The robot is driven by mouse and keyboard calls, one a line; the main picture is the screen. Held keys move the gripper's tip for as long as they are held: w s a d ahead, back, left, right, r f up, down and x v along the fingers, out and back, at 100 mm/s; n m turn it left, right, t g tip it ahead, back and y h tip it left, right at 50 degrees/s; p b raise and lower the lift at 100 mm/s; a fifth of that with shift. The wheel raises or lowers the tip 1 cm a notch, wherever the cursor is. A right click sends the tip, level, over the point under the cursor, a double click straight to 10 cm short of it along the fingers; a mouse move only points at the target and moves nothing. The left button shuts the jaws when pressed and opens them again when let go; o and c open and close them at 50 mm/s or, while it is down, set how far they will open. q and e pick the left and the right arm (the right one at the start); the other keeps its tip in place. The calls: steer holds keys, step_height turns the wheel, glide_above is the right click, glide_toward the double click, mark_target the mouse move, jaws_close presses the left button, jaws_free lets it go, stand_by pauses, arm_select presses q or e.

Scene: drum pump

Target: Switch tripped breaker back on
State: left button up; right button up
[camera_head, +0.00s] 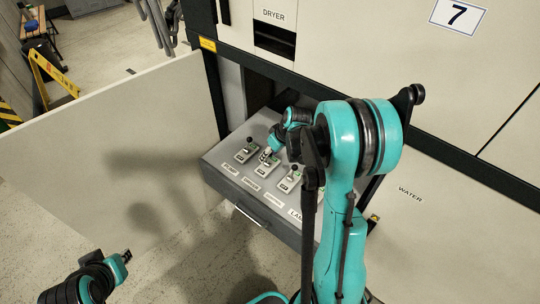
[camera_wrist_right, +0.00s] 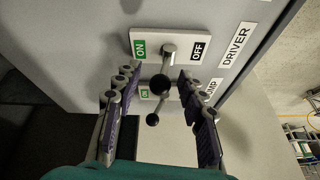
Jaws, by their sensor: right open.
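A grey breaker box (camera_head: 262,205) has a row of breakers with black-knobbed levers. The breaker beside the DRIVER label (camera_wrist_right: 237,43) has a white plate (camera_wrist_right: 182,37) with a green ON mark on the left and a black OFF mark on the right. Its lever (camera_wrist_right: 169,52) stands toward the camera. The breaker nearest PUMP (camera_head: 247,151) also has a black knob. My right gripper (camera_head: 267,156) is open over the DRIVER breaker; in the wrist view its fingers are on either side of a black knob (camera_wrist_right: 160,84). Contact cannot be told. My left gripper (camera_head: 124,257) is away at lower left.
A large pale panel (camera_head: 110,140) stands left of the breaker box. The cabinet front with a DRYER label (camera_head: 279,14) rises behind it. My right arm hides the box's right end. A yellow folding sign (camera_head: 50,78) stands far left. Floor is clear between the left gripper and the box.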

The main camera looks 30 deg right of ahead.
steer(key=shift+f, duration=0.1)
jaws_close()
steer(key=shift+w+d+f+y+b, duration=0.15)
steer(key=shift+d+f+y+b, duration=0.1)
steer(key=shift+d+y+b, duration=0.25)
steer(key=shift+m+g+y, duration=0.3)
steer(key=shift+g+y, duration=0.1)
steer(key=shift+y, duration=0.2)
steer(key=shift+r, duration=0.1)
jaws_free()
steer(key=shift+a, duration=0.1)
